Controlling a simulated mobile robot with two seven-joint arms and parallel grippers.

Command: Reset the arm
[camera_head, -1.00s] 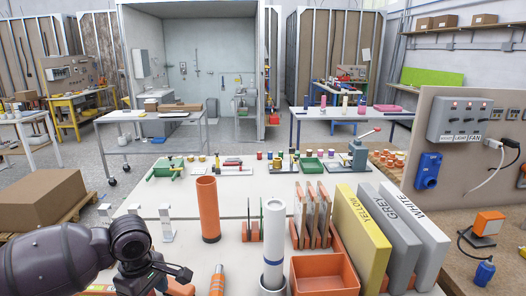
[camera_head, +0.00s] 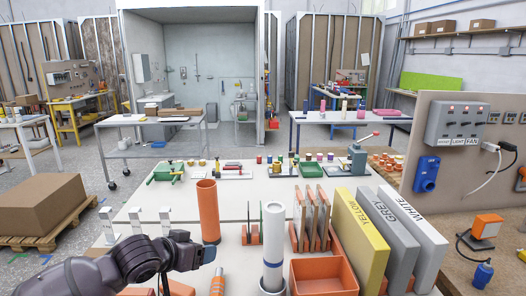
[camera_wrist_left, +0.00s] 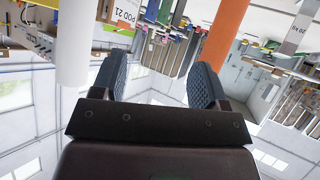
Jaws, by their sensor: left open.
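My left arm comes in from the lower left of the head view and reaches to the right over the front of the white table (camera_head: 150,210). Its left gripper (camera_wrist_left: 158,85) shows in the wrist view with two dark ribbed fingers spread apart and nothing between them. The wrist view looks upside down. An orange tube (camera_head: 208,212) stands upright just behind the arm's end in the head view, and an orange tube also crosses the wrist view beyond the right finger (camera_wrist_left: 229,30). My right gripper is not in view.
A white cylinder (camera_head: 273,240) stands right of the arm's end. An orange-handled tool (camera_head: 217,282) is close by the arm's end. An orange bin (camera_head: 322,275) and the yellow, grey and white panels (camera_head: 360,240) stand farther right. White upright pieces (camera_head: 136,222) stand behind the arm.

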